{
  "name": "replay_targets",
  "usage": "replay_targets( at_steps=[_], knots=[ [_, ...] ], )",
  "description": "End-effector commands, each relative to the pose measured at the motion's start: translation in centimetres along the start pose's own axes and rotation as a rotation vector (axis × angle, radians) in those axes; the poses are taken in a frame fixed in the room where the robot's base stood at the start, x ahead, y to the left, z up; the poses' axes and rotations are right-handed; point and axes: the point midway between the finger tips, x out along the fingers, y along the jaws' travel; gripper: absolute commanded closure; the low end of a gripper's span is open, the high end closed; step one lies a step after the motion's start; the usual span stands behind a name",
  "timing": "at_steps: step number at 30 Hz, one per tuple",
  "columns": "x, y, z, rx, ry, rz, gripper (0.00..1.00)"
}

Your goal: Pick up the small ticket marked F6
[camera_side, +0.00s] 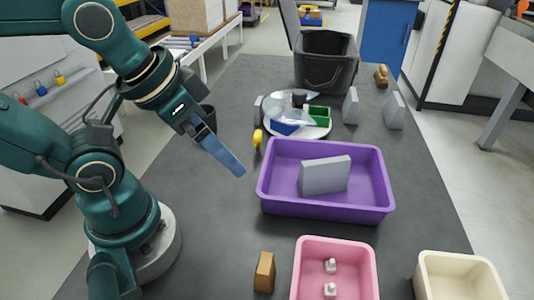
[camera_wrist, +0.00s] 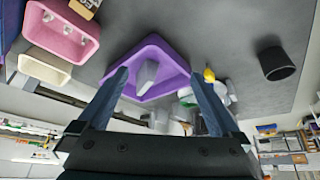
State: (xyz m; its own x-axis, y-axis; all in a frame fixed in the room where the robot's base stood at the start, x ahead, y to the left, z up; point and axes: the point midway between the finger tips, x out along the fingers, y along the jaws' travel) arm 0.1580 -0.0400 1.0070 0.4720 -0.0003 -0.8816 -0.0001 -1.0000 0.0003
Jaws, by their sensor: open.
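I cannot make out a ticket marked F6 in either view. A small brown block (camera_side: 264,272) stands on the grey table at the near edge, left of the pink bin. It also shows cut off at the top of the wrist view (camera_wrist: 84,6), with dark lettering beside it that is too small to read surely. My gripper (camera_side: 240,172) has blue fingers and hangs in the air left of the purple bin. In the wrist view its fingers (camera_wrist: 160,75) are spread apart with nothing between them.
A purple bin (camera_side: 325,206) holds a grey slab (camera_side: 325,175). A pink bin (camera_side: 362,270) holds small white pieces, and a cream bin (camera_side: 460,262) is beside it. A plate with a bag and small green and blue boxes (camera_side: 319,116) lies behind. A black bin (camera_side: 325,72) stands at the back.

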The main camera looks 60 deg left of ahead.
Motion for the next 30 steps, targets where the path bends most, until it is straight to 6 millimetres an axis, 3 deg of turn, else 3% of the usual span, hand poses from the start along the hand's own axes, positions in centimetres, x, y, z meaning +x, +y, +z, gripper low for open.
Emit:
replay_targets(
  at_steps=[11,15,16,25,30],
  knots=[
    [0.0,0.0,0.0,0.0,0.0,0.0,0.0],
    [0.0,0.0,0.0,0.0,0.0,0.0,0.5],
    [0.0,0.0,0.0,0.0,0.0,0.0,0.55],
    [0.0,0.0,0.1,-0.005,-0.005,0.001,0.55],
    [-0.2,1.8,0.7,-0.09,-0.091,0.083,0.55]
  ],
)
